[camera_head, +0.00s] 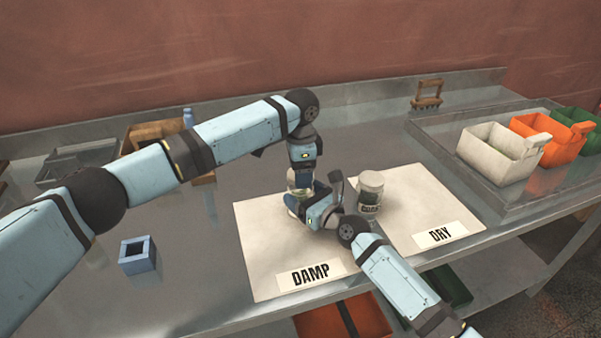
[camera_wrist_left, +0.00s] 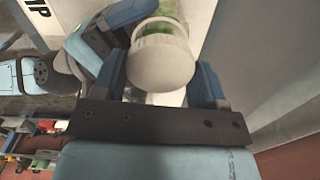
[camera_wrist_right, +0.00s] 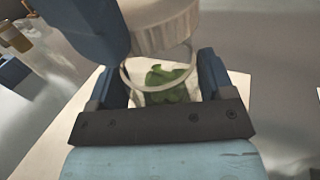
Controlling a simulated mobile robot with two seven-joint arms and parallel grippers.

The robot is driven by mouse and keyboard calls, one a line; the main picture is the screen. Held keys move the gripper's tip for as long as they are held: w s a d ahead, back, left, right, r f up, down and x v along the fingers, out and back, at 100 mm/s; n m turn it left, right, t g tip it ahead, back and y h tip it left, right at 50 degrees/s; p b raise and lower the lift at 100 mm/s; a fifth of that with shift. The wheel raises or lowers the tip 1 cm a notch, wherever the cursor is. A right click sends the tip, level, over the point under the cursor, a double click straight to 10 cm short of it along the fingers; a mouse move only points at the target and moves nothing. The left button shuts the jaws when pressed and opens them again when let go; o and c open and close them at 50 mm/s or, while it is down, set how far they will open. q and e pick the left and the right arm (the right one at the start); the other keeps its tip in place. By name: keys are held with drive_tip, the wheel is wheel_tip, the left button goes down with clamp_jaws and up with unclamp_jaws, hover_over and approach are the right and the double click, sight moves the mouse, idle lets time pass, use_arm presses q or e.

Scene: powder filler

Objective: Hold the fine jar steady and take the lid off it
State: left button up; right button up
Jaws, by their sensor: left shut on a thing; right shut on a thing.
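A clear glass jar (camera_wrist_right: 140,97) with green contents and a white lid (camera_wrist_left: 160,62) is held over the mat marked DAMP; its label is hidden. My left gripper (camera_head: 301,183) comes down from above and is shut on the lid, a finger on each side. My right gripper (camera_head: 306,205) is shut around the glass body from the side, below the left one. In the right wrist view the ribbed lid (camera_wrist_right: 160,25) shows above a round glass edge; I cannot tell whether the lid is apart from the jar. In the head view the grippers hide most of the jar.
A second lidded, labelled jar (camera_head: 370,192) stands close to the right on the mat marked DRY (camera_head: 405,240). A blue square holder (camera_head: 138,256) is at left. White (camera_head: 487,160), orange (camera_head: 540,140) and green bins stand at right. A small wooden rack (camera_head: 427,94) is at the back.

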use_arm(q)
drive_tip(key=shift+r, duration=2)
use_arm(e)
drive_tip(key=o, duration=1.7)
drive_tip(key=shift+s, duration=0.1)
